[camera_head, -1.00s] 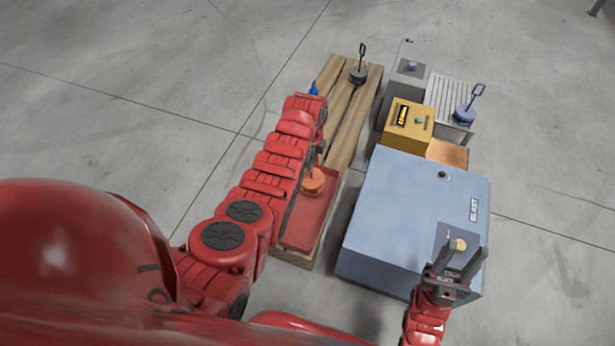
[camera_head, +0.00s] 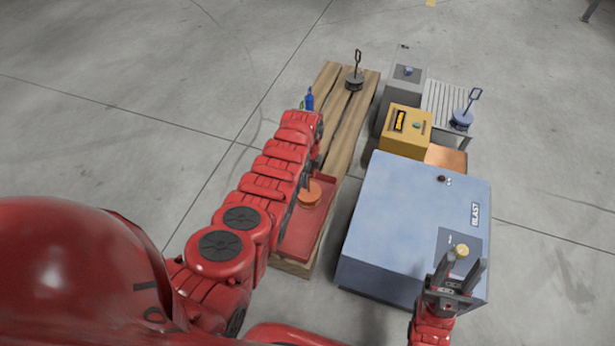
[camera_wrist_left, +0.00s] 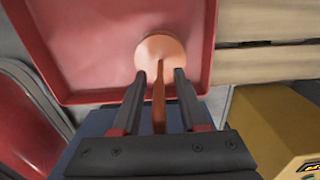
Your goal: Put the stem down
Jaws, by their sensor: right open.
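The orange stem (camera_wrist_left: 159,95) rises from a round orange disc (camera_head: 309,194), which rests in the red tray (camera_head: 318,222). In the left wrist view the disc (camera_wrist_left: 161,49) is on the tray's floor close to its rim. My left gripper (camera_wrist_left: 160,74) has its fingers on either side of the stem, with a gap visible on both sides. In the head view my left arm hides that gripper and part of the tray. My right gripper (camera_head: 464,262) is open and empty, over the front right corner of the blue blast cabinet (camera_head: 400,215).
The tray stands on a wooden plank bench (camera_head: 345,125). A dark disc with a looped handle (camera_head: 355,82) and a blue bottle (camera_head: 309,100) are at its far end. A yellow box (camera_head: 406,130), a grey box (camera_head: 405,88) and a blue handled disc (camera_head: 462,119) stand behind the cabinet.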

